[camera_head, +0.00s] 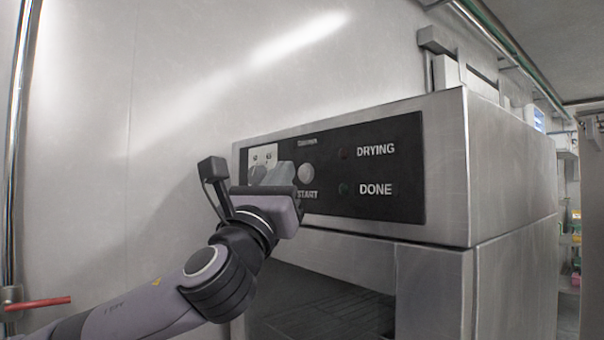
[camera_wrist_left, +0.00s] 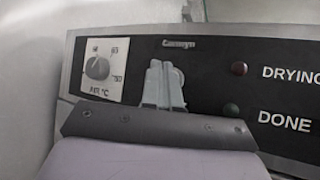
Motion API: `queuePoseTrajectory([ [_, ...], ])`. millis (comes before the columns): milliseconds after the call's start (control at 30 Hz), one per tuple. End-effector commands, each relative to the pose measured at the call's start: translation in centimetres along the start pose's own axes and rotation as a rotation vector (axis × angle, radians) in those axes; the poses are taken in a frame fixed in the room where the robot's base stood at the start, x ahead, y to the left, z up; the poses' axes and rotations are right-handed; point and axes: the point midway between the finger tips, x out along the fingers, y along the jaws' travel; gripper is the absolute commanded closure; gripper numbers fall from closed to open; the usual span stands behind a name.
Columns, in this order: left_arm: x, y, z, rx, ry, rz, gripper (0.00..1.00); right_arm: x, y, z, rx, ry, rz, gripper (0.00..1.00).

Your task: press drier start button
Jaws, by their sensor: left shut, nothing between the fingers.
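The drier (camera_head: 511,175) is a steel box with a black control panel (camera_head: 400,170). Its pale round start button (camera_head: 306,173) sits above the word START. My left gripper (camera_head: 284,172) is shut and empty, with its grey fingertips just left of the button in the head view. In the left wrist view the shut fingers (camera_wrist_left: 163,82) point at the panel and cover most of the button (camera_wrist_left: 178,75), whose right edge shows. I cannot tell whether the tips touch it. My right gripper is not in view.
A dark red DRYING light (camera_head: 343,153) and a dark green DONE light (camera_head: 343,188) are right of the button. A temperature knob (camera_wrist_left: 97,67) is on the left of the panel. A dark opening (camera_head: 320,300) lies below. A bare wall (camera_head: 130,130) stands behind.

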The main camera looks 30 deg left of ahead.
Motion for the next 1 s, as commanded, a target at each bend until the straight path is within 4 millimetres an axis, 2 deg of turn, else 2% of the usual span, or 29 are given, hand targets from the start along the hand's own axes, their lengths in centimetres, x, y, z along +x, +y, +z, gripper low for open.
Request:
queuePoseTrajectory([
  [1000,0.77,-0.56,-0.54,0.000,0.000,0.000,1.00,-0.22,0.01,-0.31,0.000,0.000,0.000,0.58],
])
